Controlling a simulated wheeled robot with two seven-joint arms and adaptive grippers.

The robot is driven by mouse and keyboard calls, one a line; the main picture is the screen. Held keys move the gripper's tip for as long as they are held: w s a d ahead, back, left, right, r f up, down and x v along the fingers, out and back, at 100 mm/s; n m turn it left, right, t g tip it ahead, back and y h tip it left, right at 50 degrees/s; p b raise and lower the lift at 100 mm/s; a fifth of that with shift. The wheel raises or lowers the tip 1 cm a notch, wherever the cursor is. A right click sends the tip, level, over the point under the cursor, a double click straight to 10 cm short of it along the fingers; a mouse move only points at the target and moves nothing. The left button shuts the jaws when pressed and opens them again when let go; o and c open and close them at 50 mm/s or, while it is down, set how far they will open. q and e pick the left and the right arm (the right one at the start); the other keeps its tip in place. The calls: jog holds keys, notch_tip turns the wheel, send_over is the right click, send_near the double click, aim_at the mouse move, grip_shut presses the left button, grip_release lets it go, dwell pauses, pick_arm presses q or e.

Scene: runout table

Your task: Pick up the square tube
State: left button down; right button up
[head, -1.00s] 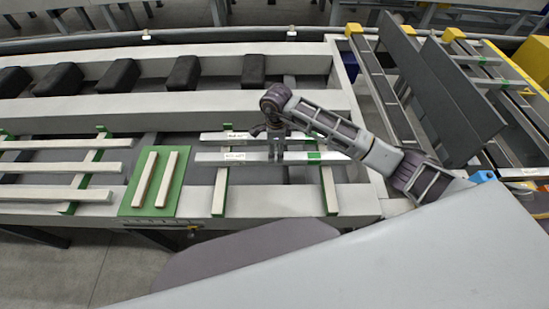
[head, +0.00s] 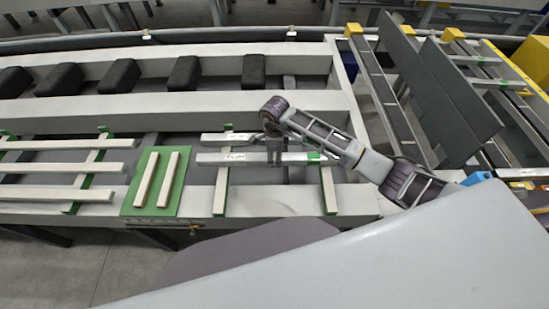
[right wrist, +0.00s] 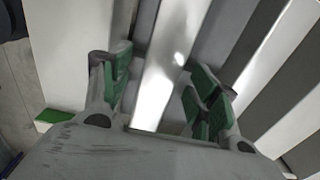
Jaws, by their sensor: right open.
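A silver square tube (head: 215,158) with a white label lies across two wooden bearers on the runout table. My right gripper (head: 275,160) is over its middle, pointing down. In the right wrist view the gripper (right wrist: 160,92) is open, with its green-padded fingers on either side of the shiny tube (right wrist: 168,55). Gaps show between the pads and the tube. A second, similar bar (head: 215,138) lies parallel just behind it. My left gripper is not in view.
A green board (head: 153,205) with two pale strips lies to the left, beside several long pale bars (head: 60,168). Dark blocks (head: 185,73) line the back channel. Tall dark panels (head: 455,90) stand at the right near my right arm.

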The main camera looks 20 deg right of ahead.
jog(key=shift+f, duration=0.8)
grip_shut()
